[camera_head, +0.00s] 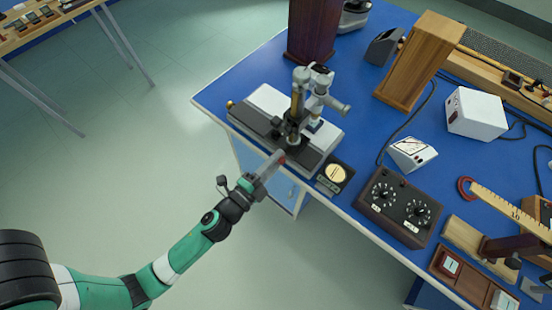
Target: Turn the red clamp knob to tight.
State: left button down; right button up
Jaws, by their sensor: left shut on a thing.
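The red clamp knob (282,159) shows as a small red spot at the front side of a microscope-like instrument (296,112) on the blue bench. My left gripper (277,158) reaches in from the lower left and is shut on the knob, with its fingers covering most of it. How far the knob is turned cannot be told, as it is mostly hidden. My right gripper is not in view.
A wooden block (418,62) and a white box (475,113) stand farther back.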

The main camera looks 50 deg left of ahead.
pick_arm(q)
jog(key=shift+m, duration=0.4)
jog(key=c, duration=0.7)
grip_release()
jog(key=shift+s, duration=0.1)
jog(key=s+b, duration=0.1)
jog(key=s, duration=0.2)
jog(key=s+d+b, duration=0.1)
jog(key=s+b, duration=0.1)
jog(key=s, duration=0.2)
jog(key=s+d+b, duration=0.1)
jog(key=s+b, duration=0.1)
jog(key=s, duration=0.2)
jog(key=shift+s+d, duration=0.1)
jog(key=shift+s, duration=0.05)
jog(key=shift+r, duration=0.1)
